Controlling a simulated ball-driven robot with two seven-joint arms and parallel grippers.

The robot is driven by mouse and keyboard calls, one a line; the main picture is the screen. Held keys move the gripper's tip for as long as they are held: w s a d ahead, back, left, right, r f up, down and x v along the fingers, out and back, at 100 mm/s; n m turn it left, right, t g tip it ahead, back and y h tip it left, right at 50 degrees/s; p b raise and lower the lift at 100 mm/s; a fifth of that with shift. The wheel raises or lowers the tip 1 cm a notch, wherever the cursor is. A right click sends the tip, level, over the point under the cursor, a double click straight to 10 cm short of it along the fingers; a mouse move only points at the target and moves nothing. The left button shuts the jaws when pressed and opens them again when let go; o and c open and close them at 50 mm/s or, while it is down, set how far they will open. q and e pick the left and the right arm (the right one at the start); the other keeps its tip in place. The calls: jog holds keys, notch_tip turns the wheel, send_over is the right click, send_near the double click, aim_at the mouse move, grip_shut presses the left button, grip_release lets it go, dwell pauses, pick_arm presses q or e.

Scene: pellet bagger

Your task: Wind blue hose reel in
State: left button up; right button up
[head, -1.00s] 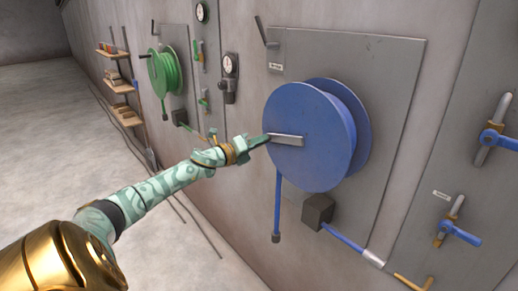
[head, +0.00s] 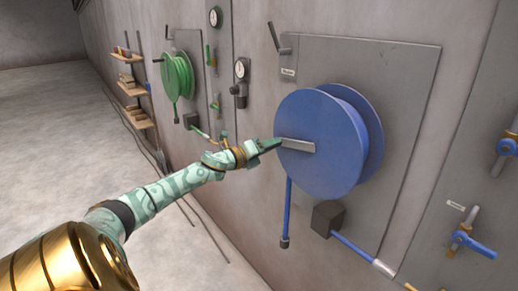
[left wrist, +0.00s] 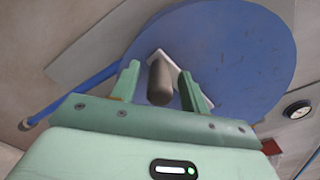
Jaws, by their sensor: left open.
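The blue hose reel (head: 325,165) is a large blue drum on a grey wall panel. A flat grey crank arm (head: 299,146) lies across its face. A blue hose (head: 287,210) hangs from the drum to a dark end piece. My left gripper (head: 272,146) is at the left end of the crank arm. In the left wrist view the reel (left wrist: 240,50) fills the upper middle. A brown crank knob (left wrist: 160,84) stands between the open fingers of my left gripper (left wrist: 159,84), with gaps showing at its sides. My right gripper is not in view.
A green reel (head: 178,75), gauges (head: 241,69) and a wall shelf (head: 131,88) are farther left along the wall. A dark box (head: 328,218) with a blue pipe is below the blue reel. Blue-handled valves (head: 475,245) are at the right. The floor at left is open.

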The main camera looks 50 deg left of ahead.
pick_arm(q)
jog(key=s+a+p, duration=0.1)
jog(key=s, duration=1.5)
jog(key=shift+a, duration=0.15)
jog(key=shift+s, duration=0.1)
